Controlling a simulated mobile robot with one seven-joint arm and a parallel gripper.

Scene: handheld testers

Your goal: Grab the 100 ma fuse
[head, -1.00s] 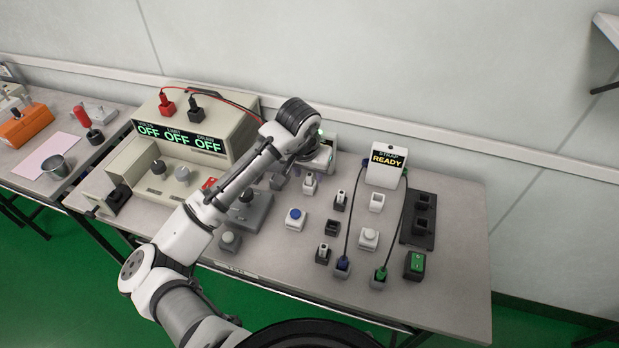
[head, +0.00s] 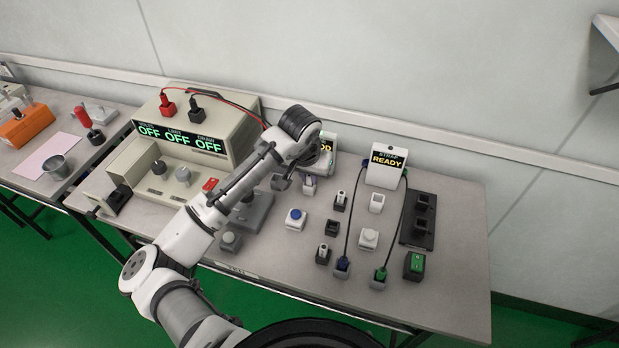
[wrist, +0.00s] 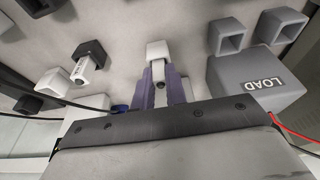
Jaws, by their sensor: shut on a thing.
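A small pale fuse (wrist: 158,70) stands in a white holder (wrist: 157,50) in the wrist view. My gripper (wrist: 160,88) has its two purple fingers on either side of this fuse and is shut on it. In the head view my gripper (head: 308,186) is low over the bench, and the fuse is mostly hidden. I cannot read a rating on the held fuse. Another white fuse (wrist: 86,70), with small print, stands in a dark holder; it also shows in the head view (head: 341,197). A third fuse (head: 323,249) stands in a dark holder nearer the front.
A grey LOAD box (wrist: 258,88) and grey sockets (wrist: 226,36) are close beside my gripper. A READY tester (head: 386,168) with two cables stands to the right. The power supply (head: 185,125) is at left. An empty white holder (head: 376,201) and push buttons are nearby.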

